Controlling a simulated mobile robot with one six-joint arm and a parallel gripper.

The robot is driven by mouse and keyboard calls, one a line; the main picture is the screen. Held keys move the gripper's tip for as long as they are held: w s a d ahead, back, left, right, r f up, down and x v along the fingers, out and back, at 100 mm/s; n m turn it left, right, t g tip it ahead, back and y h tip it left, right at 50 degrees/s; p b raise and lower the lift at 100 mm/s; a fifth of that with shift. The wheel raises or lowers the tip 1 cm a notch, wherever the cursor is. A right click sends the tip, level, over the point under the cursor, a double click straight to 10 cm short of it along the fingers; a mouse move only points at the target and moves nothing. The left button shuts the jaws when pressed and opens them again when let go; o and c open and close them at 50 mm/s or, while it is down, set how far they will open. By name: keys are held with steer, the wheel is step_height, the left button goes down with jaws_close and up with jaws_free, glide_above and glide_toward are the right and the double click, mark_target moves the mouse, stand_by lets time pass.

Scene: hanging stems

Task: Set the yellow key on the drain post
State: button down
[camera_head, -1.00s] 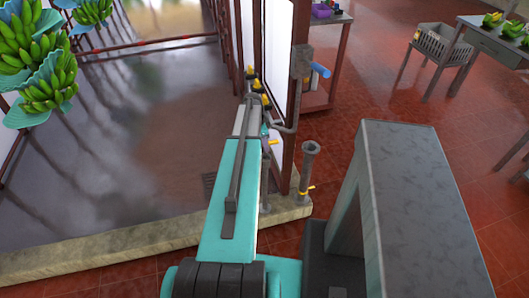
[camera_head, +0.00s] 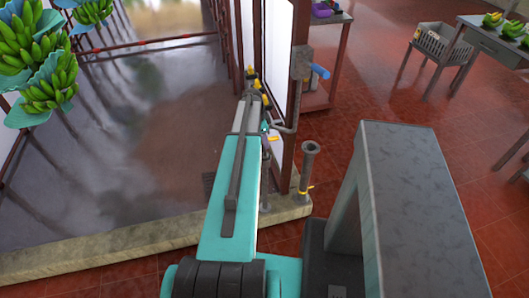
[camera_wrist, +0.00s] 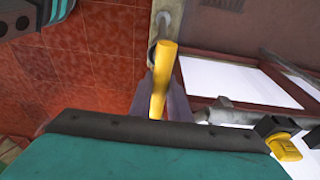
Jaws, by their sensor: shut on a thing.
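The yellow key (camera_wrist: 163,80) shows in the wrist view as a smooth yellow bar standing up between my gripper's grey fingers (camera_wrist: 159,106). My gripper is shut on it; the fingers hide its lower end. In the head view my arm hides most of the gripper, with small yellow parts (camera_head: 257,85) showing past its far end. A grey post with a flared top (camera_head: 309,160) stands at the platform's corner, right of my arm, with a yellow piece low on it. I cannot tell for sure whether this is the drain post.
Another yellow piece in a black holder (camera_wrist: 284,148) is at lower right in the wrist view. Green banana bunches (camera_head: 38,60) hang at left.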

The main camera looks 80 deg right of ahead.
steer(key=shift+r+p, duration=0.8)
steer(key=shift+r, duration=1.25)
